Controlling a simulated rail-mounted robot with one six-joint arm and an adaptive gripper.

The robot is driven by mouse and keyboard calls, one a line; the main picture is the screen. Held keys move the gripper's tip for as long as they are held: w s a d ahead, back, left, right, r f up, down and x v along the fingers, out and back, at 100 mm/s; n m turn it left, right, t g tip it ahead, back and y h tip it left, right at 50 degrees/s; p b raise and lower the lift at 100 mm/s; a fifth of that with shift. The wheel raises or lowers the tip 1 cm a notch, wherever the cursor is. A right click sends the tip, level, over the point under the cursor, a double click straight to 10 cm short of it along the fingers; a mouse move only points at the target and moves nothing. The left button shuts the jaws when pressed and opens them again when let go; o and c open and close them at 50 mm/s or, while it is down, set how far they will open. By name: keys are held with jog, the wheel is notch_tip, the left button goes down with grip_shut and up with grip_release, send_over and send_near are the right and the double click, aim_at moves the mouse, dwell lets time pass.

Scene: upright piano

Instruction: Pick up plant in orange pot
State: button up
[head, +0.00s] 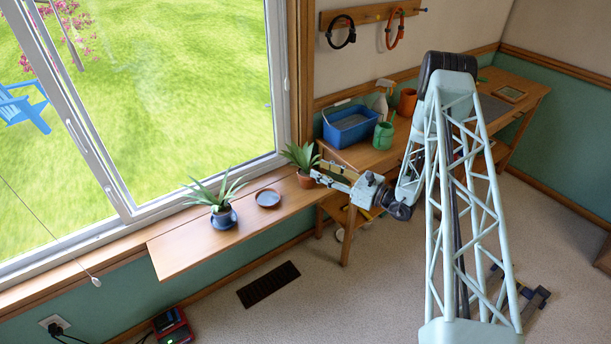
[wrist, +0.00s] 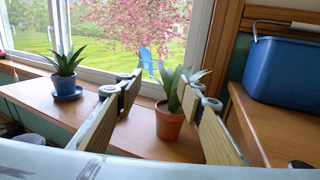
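The plant in the orange pot (head: 305,180) stands upright at the right end of the wooden window shelf in the head view. In the wrist view its terracotta-orange pot (wrist: 168,121) appears between the two fingers, a little beyond them, with its green leaves partly hidden behind the right finger. My gripper (head: 334,174) is just to the right of the pot in the head view, pointing toward it. In the wrist view my gripper (wrist: 168,92) is open, its wooden-looking fingers spread wide with nothing held. I cannot tell whether the fingers are level with the pot.
A workbench with a blue bin (head: 350,125) and green watering can (head: 383,134) stands to the right. The window is behind the shelf.

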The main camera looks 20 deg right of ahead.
jog(key=m+t+h, duration=0.1)
jog(key=m+h, duration=0.1)
send_near(308, 168)
jog(key=s, duration=0.1)
jog(key=shift+s+d+r, duration=0.2)
jog(key=shift+d+r, duration=0.1)
jog(key=shift+d, duration=0.15)
jog(key=shift+w+a, duration=0.1)
jog(key=shift+w, duration=0.05)
jog(key=shift+b+x, duration=0.75)
jog(key=shift+x, duration=3.35)
jog(key=shift+r, duration=0.1)
jog(key=shift+a, duration=0.1)
jog(key=shift+f+b+x, duration=0.1)
jog(key=shift+b+x, duration=0.25)
jog(key=shift+x, duration=0.55)
jog(key=shift+f+b+x, duration=0.15)
jog(key=shift+b+x, duration=0.2)
jog(key=shift+x, duration=0.6)
jog(key=shift+w+a, duration=0.4)
jog(key=shift+w, duration=0.25)
jog(key=shift+c, duration=0.7)
